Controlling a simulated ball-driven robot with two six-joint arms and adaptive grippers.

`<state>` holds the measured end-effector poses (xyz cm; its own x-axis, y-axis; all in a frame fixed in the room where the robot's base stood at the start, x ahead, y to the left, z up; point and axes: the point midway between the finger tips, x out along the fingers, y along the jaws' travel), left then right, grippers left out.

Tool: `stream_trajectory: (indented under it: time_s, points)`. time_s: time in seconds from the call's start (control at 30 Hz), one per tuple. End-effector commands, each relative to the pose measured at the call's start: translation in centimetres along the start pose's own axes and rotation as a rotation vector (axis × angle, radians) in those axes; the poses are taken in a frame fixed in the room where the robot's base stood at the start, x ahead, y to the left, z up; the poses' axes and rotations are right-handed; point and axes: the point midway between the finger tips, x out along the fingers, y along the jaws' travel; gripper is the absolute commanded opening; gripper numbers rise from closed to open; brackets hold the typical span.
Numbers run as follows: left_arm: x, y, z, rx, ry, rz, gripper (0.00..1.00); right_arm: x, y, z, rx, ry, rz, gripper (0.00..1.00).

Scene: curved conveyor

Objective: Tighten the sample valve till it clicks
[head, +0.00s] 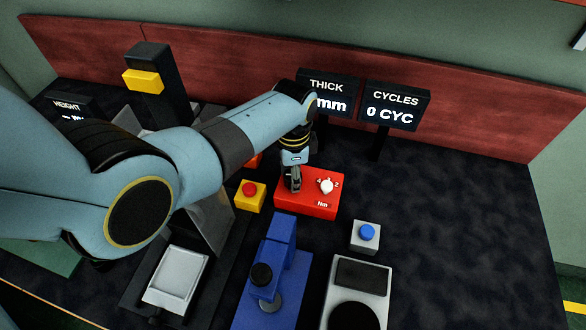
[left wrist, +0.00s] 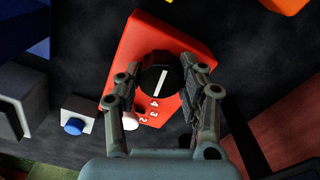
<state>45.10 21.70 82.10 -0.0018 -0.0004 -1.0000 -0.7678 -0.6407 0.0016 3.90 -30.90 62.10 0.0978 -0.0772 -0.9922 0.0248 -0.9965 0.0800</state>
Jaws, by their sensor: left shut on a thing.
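The red box (head: 318,208) stands on the dark table, with "4", "2" and "Nm" marks and a white knob (head: 326,186). In the left wrist view the red box (left wrist: 185,50) carries a round black knob (left wrist: 153,77) with a white line, and the numbers 4, 3 and 2 beside the small white knob (left wrist: 129,122). My left gripper (head: 293,184) is over the left part of the box, pointing down. In the wrist view its fingers (left wrist: 163,78) are on either side of the black knob, shut on it. The head view hides this knob behind the gripper. My right gripper is not in view.
A yellow box with a red button (head: 250,190) stands left of the red box. A white box with a blue button (head: 366,234), a blue device (head: 280,255) and a grey device (head: 378,273) stand in front. Displays (head: 396,106) stand behind; one reads "0 CYC". The table's right is clear.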

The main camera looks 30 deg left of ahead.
Motion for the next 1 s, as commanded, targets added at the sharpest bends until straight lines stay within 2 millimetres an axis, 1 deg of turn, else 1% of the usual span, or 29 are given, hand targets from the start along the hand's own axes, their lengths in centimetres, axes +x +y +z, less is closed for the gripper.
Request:
stream_trajectory:
  time_s: [0.27, 0.3, 0.43, 0.77, 0.87, 0.97, 1.0]
  points:
    - [0.1, 0.0, -0.1, 0.008, 0.001, 0.000, 0.07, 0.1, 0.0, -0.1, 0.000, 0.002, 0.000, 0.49]
    - [0.1, 0.0, -0.1, 0.008, 0.001, 0.000, 0.44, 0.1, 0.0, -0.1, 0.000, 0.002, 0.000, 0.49]
    - [0.1, 0.0, -0.1, 0.007, 0.001, -0.001, 0.61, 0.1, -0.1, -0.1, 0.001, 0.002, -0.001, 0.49]
    - [-0.2, -0.1, -0.1, 0.006, 0.002, -0.002, 0.62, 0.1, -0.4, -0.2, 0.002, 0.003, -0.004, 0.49]
    - [-1.0, -0.1, -0.1, 0.006, 0.003, -0.003, 0.62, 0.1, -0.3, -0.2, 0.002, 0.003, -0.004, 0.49]
    - [-2.6, -0.1, -0.1, 0.006, 0.003, -0.004, 0.62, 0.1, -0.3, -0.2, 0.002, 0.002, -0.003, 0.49]
    - [-3.4, -0.1, -0.1, 0.006, 0.004, -0.004, 0.62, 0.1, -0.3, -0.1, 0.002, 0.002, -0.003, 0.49]
